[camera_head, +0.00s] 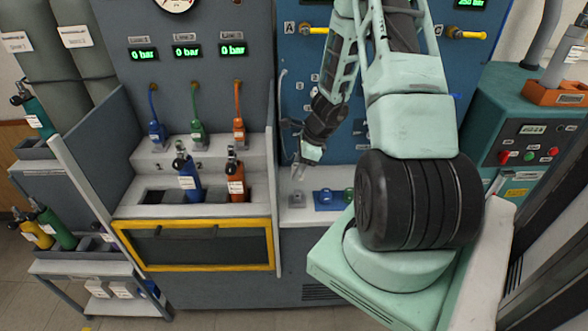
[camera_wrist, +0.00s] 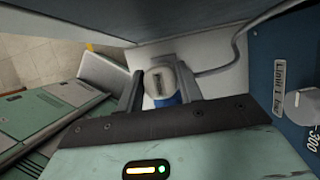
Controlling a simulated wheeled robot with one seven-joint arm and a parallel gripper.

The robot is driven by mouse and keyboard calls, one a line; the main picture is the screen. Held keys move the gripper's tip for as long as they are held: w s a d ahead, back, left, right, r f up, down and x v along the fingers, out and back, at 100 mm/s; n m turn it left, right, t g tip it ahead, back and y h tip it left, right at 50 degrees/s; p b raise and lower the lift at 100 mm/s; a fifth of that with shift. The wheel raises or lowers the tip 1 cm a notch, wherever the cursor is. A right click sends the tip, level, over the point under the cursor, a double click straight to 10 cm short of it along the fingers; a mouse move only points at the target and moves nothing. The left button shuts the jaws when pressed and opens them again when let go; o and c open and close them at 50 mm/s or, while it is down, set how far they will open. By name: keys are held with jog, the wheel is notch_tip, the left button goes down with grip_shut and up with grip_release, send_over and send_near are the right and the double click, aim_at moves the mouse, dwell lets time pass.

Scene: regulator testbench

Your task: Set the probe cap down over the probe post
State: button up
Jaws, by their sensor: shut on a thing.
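My gripper (camera_head: 299,172) hangs low over the white ledge of the blue panel, fingers pointing down. In the wrist view, its two dark fingers (camera_wrist: 160,84) are shut on the probe cap (camera_wrist: 159,76), a pale rounded piece with a dark slot and a blue part below. The cap is hard to make out in the head view. A small grey fitting (camera_head: 297,199) on the ledge just below my gripper may be the probe post. In the wrist view a grey block edge shows behind the cap; the post itself is hidden, and I cannot tell whether cap and post touch.
A blue fitting (camera_head: 326,197) and a green one (camera_head: 348,194) stand to the right on the ledge. A grey cable (camera_wrist: 222,68) runs beside the cap. A grey partition (camera_head: 272,160) stands close at left, with blue (camera_head: 188,180) and orange (camera_head: 236,180) bottles beyond it.

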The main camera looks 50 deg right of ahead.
jog(key=b, duration=0.4)
send_over(295, 191)
jog(key=shift+s+d+f, duration=0.15)
jog(key=shift+f, duration=1)
jog(key=shift+s+d+f, duration=0.1)
jog(key=shift+d+f, duration=0.05)
jog(key=shift+f, duration=1)
jog(key=shift+f+b, duration=1.95)
jog(key=shift+b, duration=0.1)
jog(key=o, duration=1.2)
jog(key=shift+c, duration=0.2)
jog(key=shift+r, duration=0.1)
jog(key=p+v, duration=0.1)
jog(key=v, duration=1.6)
jog(key=shift+p, duration=0.3)
jog(key=shift+s+d, duration=0.1)
